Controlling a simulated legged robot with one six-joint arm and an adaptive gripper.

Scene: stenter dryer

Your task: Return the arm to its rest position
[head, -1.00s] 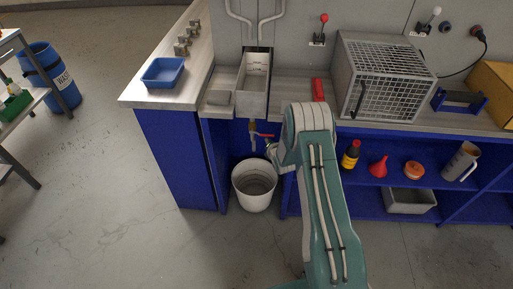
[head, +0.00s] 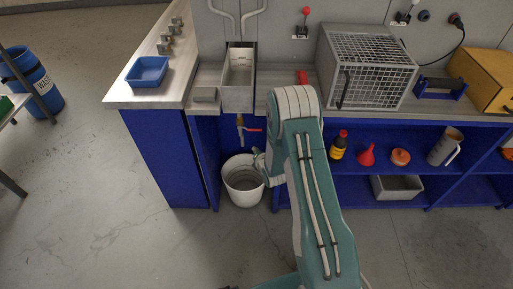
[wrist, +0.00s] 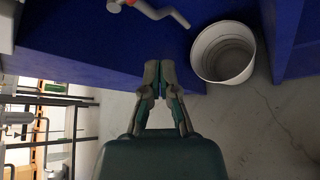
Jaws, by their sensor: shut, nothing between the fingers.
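My arm reaches forward from the bottom of the head view, with its teal and grey links in front of the blue bench. My gripper (wrist: 159,84) shows in the wrist view with its fingertips together and nothing between them. It is apart from the white bucket (wrist: 223,53), which stands on the floor beside it in that view. In the head view the gripper is mostly hidden behind my arm, close to the bucket (head: 242,183). A tap with a red handle (head: 249,129) sits above the bucket.
A blue bench (head: 163,160) carries a blue tray (head: 147,71), a sink trough (head: 238,75) and a wire-fronted box (head: 364,68). The floor at front left is clear.

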